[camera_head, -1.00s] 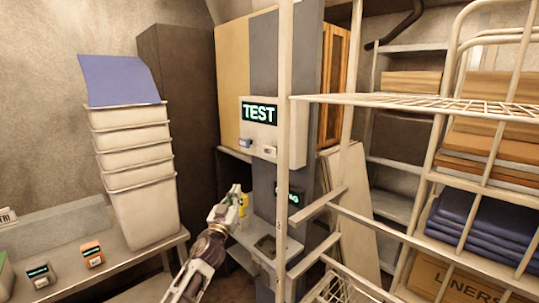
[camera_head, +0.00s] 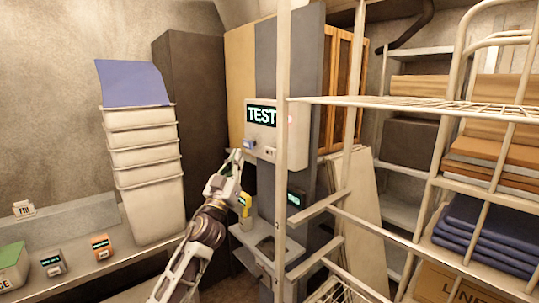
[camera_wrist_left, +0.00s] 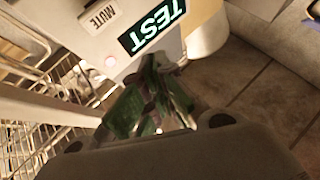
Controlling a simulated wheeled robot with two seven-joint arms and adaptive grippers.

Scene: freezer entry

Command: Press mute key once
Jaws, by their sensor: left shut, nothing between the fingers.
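The pale alarm box (camera_head: 287,137) carries a lit TEST display (camera_head: 261,115); it also shows upside down in the wrist view (camera_wrist_left: 152,27). Below the display are a small blue key (camera_head: 249,144) and a pale key (camera_head: 270,152), their lettering too small to read here. In the left wrist view the MUTE key (camera_wrist_left: 98,17) shows near the top edge, beside the display. My left gripper (camera_head: 237,155) is shut and empty, pointing up just left of and below the box's lower left corner. Contact with the box is not clear. My right gripper is not in view.
A white rack post (camera_head: 282,200) stands in front of the box, with wire shelves (camera_head: 410,103) to the right. A small shelf (camera_head: 268,240) with a yellow item (camera_head: 245,206) lies below. Stacked white tubs (camera_head: 150,195) stand on the left bench. A pinkish light (camera_head: 290,119) glows on the box.

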